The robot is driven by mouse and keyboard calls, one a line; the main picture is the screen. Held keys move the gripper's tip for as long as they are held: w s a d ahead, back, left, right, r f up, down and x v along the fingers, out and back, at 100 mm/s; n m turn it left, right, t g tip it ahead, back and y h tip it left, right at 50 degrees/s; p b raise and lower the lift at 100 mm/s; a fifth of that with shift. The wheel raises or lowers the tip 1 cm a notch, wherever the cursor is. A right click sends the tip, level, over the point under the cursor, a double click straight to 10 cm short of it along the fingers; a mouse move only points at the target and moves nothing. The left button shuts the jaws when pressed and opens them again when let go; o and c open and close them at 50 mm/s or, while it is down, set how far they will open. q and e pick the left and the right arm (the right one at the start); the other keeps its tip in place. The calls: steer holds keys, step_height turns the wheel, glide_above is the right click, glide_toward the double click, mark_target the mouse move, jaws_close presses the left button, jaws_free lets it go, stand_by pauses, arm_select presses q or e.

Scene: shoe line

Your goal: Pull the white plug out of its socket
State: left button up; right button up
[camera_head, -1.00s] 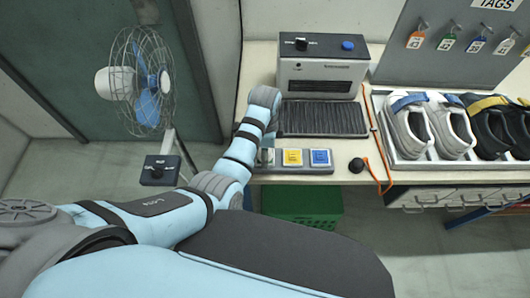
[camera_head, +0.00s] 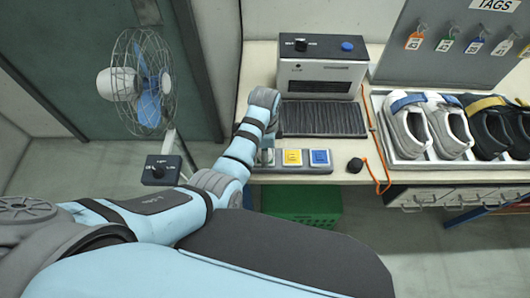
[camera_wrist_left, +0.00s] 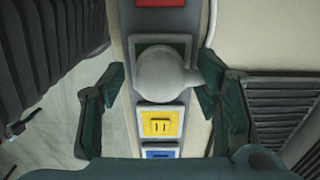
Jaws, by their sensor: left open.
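The white plug (camera_wrist_left: 162,72) sits in the green socket (camera_wrist_left: 180,46) on a grey strip, seen from above in the left wrist view. A white cord leaves it toward the upper right. The yellow socket (camera_wrist_left: 160,122) and blue socket (camera_wrist_left: 160,154) are below it, the red one (camera_wrist_left: 160,2) above; yellow (camera_head: 292,158) and blue (camera_head: 320,158) also show in the head view. My left gripper (camera_wrist_left: 160,70) is open, with one dark finger on each side of the plug. The left finger is apart from it; I cannot tell whether the right one touches. My right gripper is out of view.
A grey machine (camera_head: 320,72) with a dark belt (camera_head: 322,119) stands behind the strip. A black knob (camera_head: 355,165) with an orange cord and a shoe tray (camera_head: 402,158) are to the right. A fan (camera_head: 142,82) stands at left, a green crate (camera_head: 303,219) below the table.

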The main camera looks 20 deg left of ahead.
arm_select(q)
jaws_close()
steer(key=shift+r, duration=3)
